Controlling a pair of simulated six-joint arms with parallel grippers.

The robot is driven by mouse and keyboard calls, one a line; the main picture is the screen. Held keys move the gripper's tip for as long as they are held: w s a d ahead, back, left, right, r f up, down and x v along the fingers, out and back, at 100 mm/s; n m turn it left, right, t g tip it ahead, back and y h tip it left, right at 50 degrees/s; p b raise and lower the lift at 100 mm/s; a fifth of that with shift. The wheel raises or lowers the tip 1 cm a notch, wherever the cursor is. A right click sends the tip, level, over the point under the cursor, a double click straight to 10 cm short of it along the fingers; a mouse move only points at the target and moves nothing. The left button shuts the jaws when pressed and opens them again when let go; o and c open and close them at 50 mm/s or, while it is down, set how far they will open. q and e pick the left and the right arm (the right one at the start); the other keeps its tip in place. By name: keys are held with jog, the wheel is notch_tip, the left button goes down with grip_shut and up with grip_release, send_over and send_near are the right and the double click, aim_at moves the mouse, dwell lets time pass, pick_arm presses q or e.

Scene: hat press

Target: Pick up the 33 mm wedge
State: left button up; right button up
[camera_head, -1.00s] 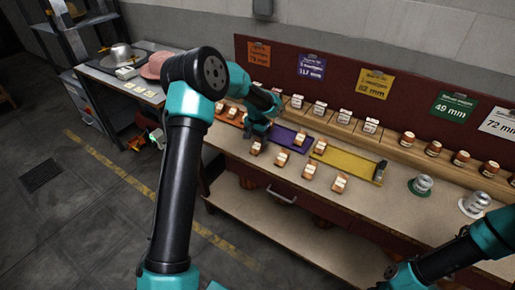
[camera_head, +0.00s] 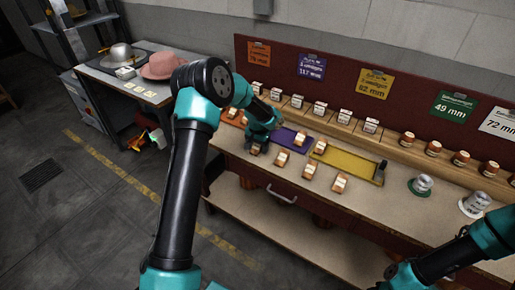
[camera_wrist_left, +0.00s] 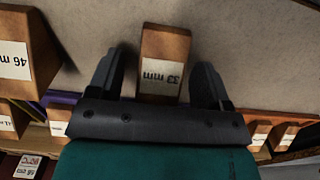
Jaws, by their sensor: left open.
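The 33 mm wedge (camera_wrist_left: 164,52) is an orange-brown wooden block with a white label, seen in the left wrist view standing on the pale bench top. In the head view a small part of it (camera_head: 255,150) shows just below my left gripper (camera_head: 259,139). In the left wrist view my left gripper (camera_wrist_left: 160,80) is open, with one dark finger on each side of the wedge and a gap to it on both sides. My right arm enters at the lower right of the head view; its gripper cannot be made out.
A wedge labelled 46 mm (camera_wrist_left: 18,60) stands close beside the left finger in the wrist view. Other wedges (camera_head: 282,158) stand along the bench front. A purple tray (camera_head: 290,137) and a yellow tray (camera_head: 348,164) lie behind. Bare bench lies towards the front edge.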

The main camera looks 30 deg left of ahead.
aim_at(258, 145)
pick_arm(q)
jog(key=shift+c, duration=0.3)
jog(key=c, duration=0.9)
jog(key=shift+r, duration=0.1)
jog(key=shift+c, duration=0.2)
jog(key=shift+s+r, duration=0.1)
jog(key=shift+r, duration=1.7)
jog(key=s+d, duration=0.4)
jog(key=s, duration=0.3)
jog(key=s+d+r, duration=0.1)
jog(key=s+d, duration=0.2)
jog(key=s, duration=0.4)
jog(key=shift+d+r, duration=0.15)
jog(key=shift+d, duration=0.2)
jog(key=shift+w, duration=0.1)
